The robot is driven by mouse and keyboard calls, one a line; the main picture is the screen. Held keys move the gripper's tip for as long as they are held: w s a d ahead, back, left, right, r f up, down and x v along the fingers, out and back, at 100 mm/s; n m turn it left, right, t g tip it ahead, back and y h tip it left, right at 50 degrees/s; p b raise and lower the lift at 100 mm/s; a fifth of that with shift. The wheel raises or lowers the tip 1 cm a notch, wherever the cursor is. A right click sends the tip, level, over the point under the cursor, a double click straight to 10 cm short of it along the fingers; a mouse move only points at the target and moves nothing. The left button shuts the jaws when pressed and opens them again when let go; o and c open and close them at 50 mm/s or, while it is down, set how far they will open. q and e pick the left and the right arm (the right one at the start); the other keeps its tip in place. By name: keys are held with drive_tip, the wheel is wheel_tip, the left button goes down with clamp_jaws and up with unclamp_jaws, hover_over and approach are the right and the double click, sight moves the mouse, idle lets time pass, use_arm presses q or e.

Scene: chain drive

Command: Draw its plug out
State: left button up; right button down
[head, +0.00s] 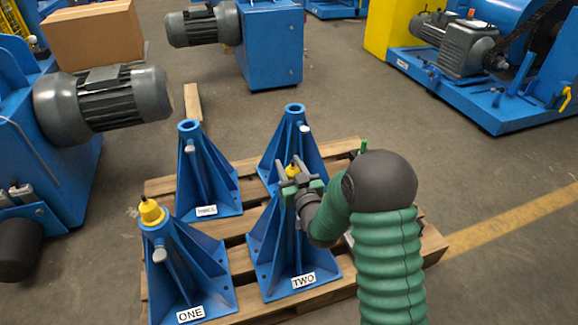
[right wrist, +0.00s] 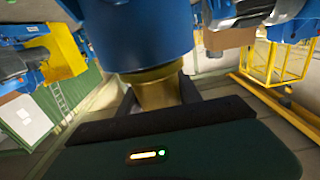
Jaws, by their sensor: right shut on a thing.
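Several blue stands stand on a wooden pallet in the head view. The front right one, labelled TWO (head: 291,250), has a yellow plug (head: 292,171) at its top. My right gripper (head: 291,178) is shut on this plug, its fingers on either side. In the right wrist view the yellow plug (right wrist: 157,90) sits between the dark fingers, against the end of the blue tube (right wrist: 138,35); how deep it goes in is hidden. Stand ONE (head: 187,260) has its own yellow plug (head: 151,212). My left gripper is not in view.
Two more blue stands, at the back left (head: 205,170) and back right (head: 295,135), have open tops. The pallet (head: 247,168) lies on a grey floor. Blue machines with grey motors (head: 105,100) and a cardboard box (head: 93,33) stand around it.

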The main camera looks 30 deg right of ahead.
wheel_tip(320, 180, up, 8)
drive_tip(key=p, duration=0.6)
drive_tip(key=shift+r, duration=0.25)
drive_tip(key=shift+f, duration=0.1)
idle(0.3)
